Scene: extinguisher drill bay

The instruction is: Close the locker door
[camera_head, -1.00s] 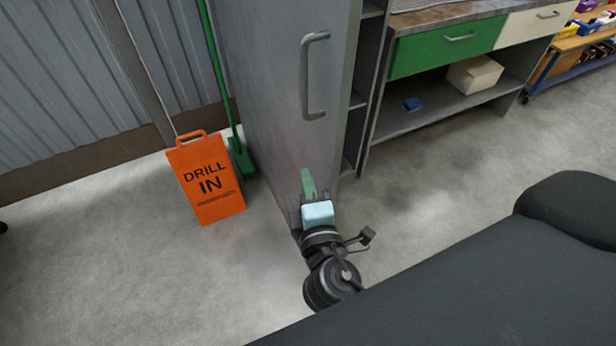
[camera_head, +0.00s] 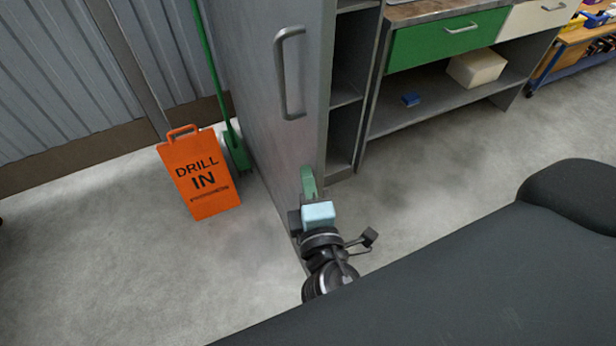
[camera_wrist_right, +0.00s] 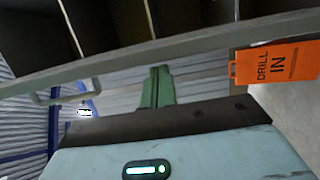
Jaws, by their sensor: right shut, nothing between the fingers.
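The grey locker door (camera_head: 254,70) stands open, with its upright bar handle (camera_head: 290,72) on the face toward me. To its right, the locker's dark shelves (camera_head: 346,95) show through the gap. My right gripper (camera_head: 308,182), with green fingers, is shut and empty at the lower part of the door, near its free edge, below the handle. In the right wrist view the shut fingers (camera_wrist_right: 157,88) point at the door's edge (camera_wrist_right: 190,45), with the handle (camera_wrist_right: 65,95) to the left. Whether they touch the door is unclear. My left gripper is out of view.
An orange drill sign (camera_head: 201,175) stands on the floor left of the door, with a green broom (camera_head: 236,150) behind it. A workbench with a green drawer (camera_head: 446,42) stands to the right. The floor in front of the bench is clear.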

